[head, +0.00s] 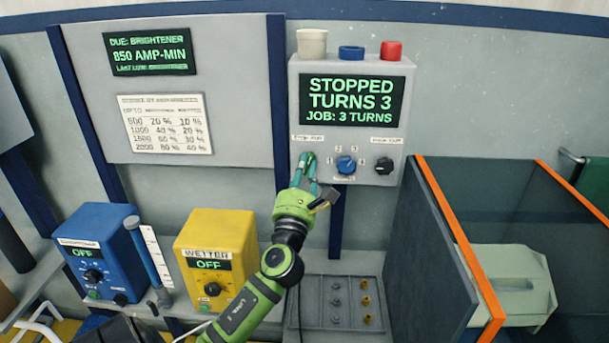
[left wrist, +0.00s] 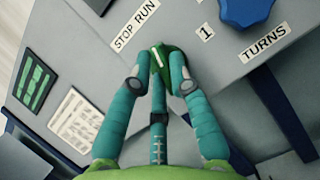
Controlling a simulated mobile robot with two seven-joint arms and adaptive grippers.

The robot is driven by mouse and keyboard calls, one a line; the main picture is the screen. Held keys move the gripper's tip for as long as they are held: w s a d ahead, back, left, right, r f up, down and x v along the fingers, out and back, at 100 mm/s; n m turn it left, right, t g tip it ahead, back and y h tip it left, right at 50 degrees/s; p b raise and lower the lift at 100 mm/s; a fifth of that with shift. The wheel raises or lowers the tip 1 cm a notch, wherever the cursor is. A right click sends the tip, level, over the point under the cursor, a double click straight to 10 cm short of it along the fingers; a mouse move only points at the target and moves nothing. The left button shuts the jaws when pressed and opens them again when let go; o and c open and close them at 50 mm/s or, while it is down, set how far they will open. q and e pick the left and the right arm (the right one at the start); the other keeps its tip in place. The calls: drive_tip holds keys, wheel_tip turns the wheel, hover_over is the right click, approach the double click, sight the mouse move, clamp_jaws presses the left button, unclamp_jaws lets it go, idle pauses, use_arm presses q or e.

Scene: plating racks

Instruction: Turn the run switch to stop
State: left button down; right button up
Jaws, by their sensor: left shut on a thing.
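The run switch is a green knob with a white line, seen in the left wrist view (left wrist: 161,58) between my fingertips. It sits below a "STOP RUN" label (left wrist: 136,24). In that view the white line points up and slightly left; I cannot tell for sure which word it marks. My left gripper (head: 309,164) is shut on the knob at the lower left of the grey control box (head: 346,66). The fingers partly hide the knob in the head view. The box's screen (head: 352,101) reads "STOPPED, TURNS 3, JOB: 3 TURNS". My right gripper is not in view.
A blue turns dial (head: 346,165) and a black knob (head: 384,166) are right of the switch. Below stand a yellow "WETTER" box (head: 241,226), a blue box (head: 88,222) and a grey tray (head: 318,318). An orange-edged tank (head: 432,262) is at the right.

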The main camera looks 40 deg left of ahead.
use_arm(q)
drive_tip(key=n+g+y+b, duration=0.1)
drive_tip(key=n+g, duration=0.1)
drive_tip(key=n, duration=0.3)
drive_tip(key=n+g+y+b, duration=0.1)
drive_tip(key=n+y+b, duration=0.1)
drive_tip(key=n, duration=0.3)
drive_tip(key=n+g+y+b, duration=0.1)
drive_tip(key=n+g+y, duration=0.1)
drive_tip(key=n, duration=0.3)
drive_tip(key=shift+w+d+f+g, duration=0.1)
drive_tip(key=shift+d+f+g, duration=0.05)
drive_tip(key=shift+f+g, duration=0.15)
drive_tip(key=shift+r+n, duration=0.1)
drive_tip(key=shift+n, duration=0.3)
drive_tip(key=c, duration=1.1)
unclamp_jaws()
drive_tip(key=shift+c, duration=0.2)
